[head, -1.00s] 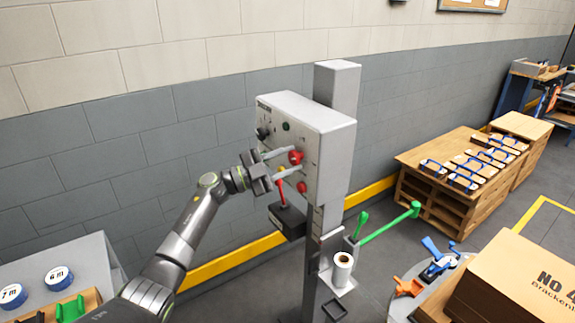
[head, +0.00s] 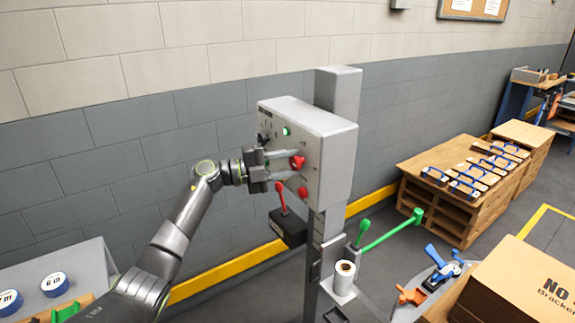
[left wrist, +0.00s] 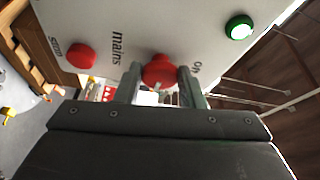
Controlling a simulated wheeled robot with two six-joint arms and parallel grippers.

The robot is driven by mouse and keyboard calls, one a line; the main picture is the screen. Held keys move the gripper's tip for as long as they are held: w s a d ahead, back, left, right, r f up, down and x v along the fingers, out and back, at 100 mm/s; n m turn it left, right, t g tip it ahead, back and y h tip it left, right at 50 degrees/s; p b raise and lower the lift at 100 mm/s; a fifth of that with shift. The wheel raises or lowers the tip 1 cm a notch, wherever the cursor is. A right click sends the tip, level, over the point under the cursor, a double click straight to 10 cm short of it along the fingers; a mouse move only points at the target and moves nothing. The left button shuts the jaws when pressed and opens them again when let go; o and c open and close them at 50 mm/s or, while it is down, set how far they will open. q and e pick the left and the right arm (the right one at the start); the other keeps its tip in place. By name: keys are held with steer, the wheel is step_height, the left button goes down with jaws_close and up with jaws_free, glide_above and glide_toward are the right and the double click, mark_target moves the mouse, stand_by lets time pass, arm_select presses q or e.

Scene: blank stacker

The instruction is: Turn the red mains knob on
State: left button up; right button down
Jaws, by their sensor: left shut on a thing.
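The red mains knob (head: 298,162) is on the front of a grey control box (head: 325,140) on a post. In the left wrist view the knob (left wrist: 159,71) sits between the words "mains" and "on". My left gripper (head: 293,164) has come in from the left and is shut on the knob. In the left wrist view its two fingers (left wrist: 159,80) press on either side of it. A green lamp (head: 287,131) on the box is lit, and it also glows in the left wrist view (left wrist: 239,27). My right gripper is out of view.
A red button (head: 303,190) sits just below the knob. A red lever (head: 283,198) stands on a black box under the panel. A wooden bench (head: 440,190) stands right.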

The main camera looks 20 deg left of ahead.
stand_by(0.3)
arm_select(q)
steer(key=o, duration=1)
steer(key=shift+a, duration=0.15)
steer(key=shift+s+a+f, duration=0.15)
steer(key=shift+s+a, duration=0.05)
steer(key=shift+a, duration=0.1)
steer(key=b+v, duration=0.5)
steer(key=v, duration=1.1)
steer(key=shift+s+a, duration=0.15)
steer(key=shift+a, duration=0.1)
